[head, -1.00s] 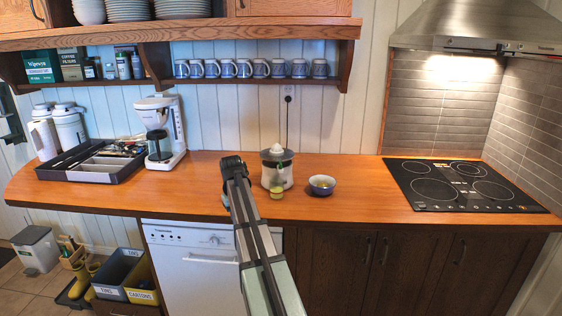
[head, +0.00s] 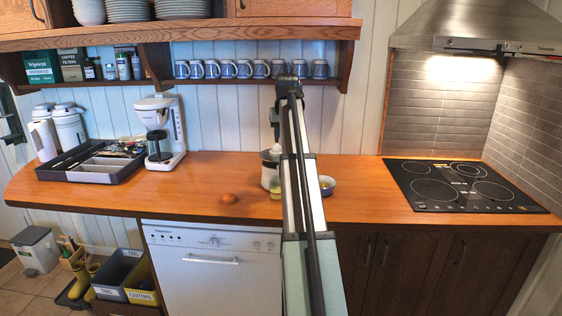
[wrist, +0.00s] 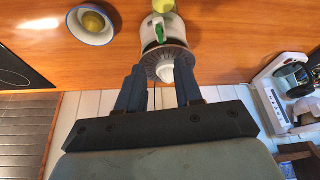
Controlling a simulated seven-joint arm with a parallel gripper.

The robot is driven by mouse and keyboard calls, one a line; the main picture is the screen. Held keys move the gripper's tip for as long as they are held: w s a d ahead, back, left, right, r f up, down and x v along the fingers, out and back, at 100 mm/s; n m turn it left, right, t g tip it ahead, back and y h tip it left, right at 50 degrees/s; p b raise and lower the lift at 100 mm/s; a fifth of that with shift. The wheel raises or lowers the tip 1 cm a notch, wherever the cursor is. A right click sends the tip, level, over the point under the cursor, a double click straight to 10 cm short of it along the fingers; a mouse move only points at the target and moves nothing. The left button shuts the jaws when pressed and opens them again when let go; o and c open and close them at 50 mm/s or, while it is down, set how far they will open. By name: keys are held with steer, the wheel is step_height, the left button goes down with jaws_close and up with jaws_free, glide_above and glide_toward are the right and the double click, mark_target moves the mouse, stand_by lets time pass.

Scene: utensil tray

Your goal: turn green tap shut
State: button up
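The green tap (wrist: 159,31) is a small green lever on the front of a white citrus juicer (wrist: 150,33). In the head view the juicer (head: 268,177) stands on the wooden counter, partly hidden by my arm, and I cannot make out the tap there. My gripper (wrist: 160,90) is open and empty, its two dark fingers apart near the juicer's ribbed top and white cone. In the head view the gripper (head: 275,128) points down above the juicer. A yellow-green cup (wrist: 163,5) is in front of the tap.
A bowl (wrist: 75,29) holding a yellow-green fruit stands beside the juicer. An orange fruit (head: 229,197) lies on the counter to the left. The coffee maker (head: 161,130) and utensil tray (head: 92,176) are further left; the cooktop (head: 462,185) is at right.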

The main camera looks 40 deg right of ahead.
steer(key=x, duration=1.2)
steer(key=shift+f, duration=0.35)
steer(key=shift+c, duration=0.3)
jaws_close()
